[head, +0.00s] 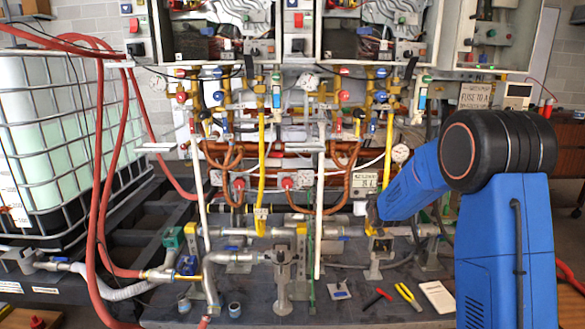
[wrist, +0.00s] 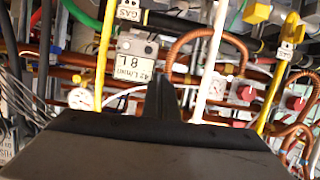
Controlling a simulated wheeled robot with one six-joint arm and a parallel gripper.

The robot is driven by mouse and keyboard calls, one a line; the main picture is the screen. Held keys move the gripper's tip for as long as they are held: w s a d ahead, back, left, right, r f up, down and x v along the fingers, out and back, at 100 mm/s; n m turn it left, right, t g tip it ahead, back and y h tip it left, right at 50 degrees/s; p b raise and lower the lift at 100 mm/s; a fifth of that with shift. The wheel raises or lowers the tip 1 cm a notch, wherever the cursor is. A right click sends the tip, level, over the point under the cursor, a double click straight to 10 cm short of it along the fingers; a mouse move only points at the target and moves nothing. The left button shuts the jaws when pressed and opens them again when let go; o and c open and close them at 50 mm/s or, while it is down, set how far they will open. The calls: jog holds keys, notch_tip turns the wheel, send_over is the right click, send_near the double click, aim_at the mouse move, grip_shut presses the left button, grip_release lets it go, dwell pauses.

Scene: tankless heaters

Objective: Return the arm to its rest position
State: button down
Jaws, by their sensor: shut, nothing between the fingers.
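My blue arm (head: 430,185) rises at the right of the head view and reaches left, in front of the pipework. Its black joint (head: 500,150) is at the top of the bend. In the wrist view my gripper (wrist: 162,88) shows as dark fingers close together, shut and empty. It points at the pipes and a white label plate (wrist: 132,65), which appears upside down there. That plate also shows in the head view (head: 365,181), just above the arm's end. Whether the fingers touch any pipe cannot be told.
Copper pipes (head: 300,149), valves and gauges fill the middle, below the heaters (head: 225,30). A caged white tank (head: 65,130) and red hoses (head: 97,190) stand left. Pliers (head: 408,297), a red-handled tool (head: 377,298) and a paper (head: 438,296) lie on the dark bench (head: 350,313).

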jog(key=s+r+g, duration=0.2)
jog(key=s+r, duration=0.1)
jog(key=s, duration=0.7)
jog(key=s+r+g, duration=0.1)
jog(key=s+r, duration=0.2)
jog(key=s, duration=0.7)
jog(key=s+r+g, duration=0.2)
jog(key=s+r, duration=0.2)
jog(key=s, duration=0.7)
jog(key=s+f+g, duration=0.2)
jog(key=s, duration=1.4)
jog(key=s+f+g, duration=0.2)
jog(key=s+f, duration=0.1)
jog(key=s, duration=1.4)
jog(key=shift+s+d+f+m+g, duration=0.15)
jog(key=shift+d+m+g, duration=0.15)
jog(key=shift+m, duration=0.1)
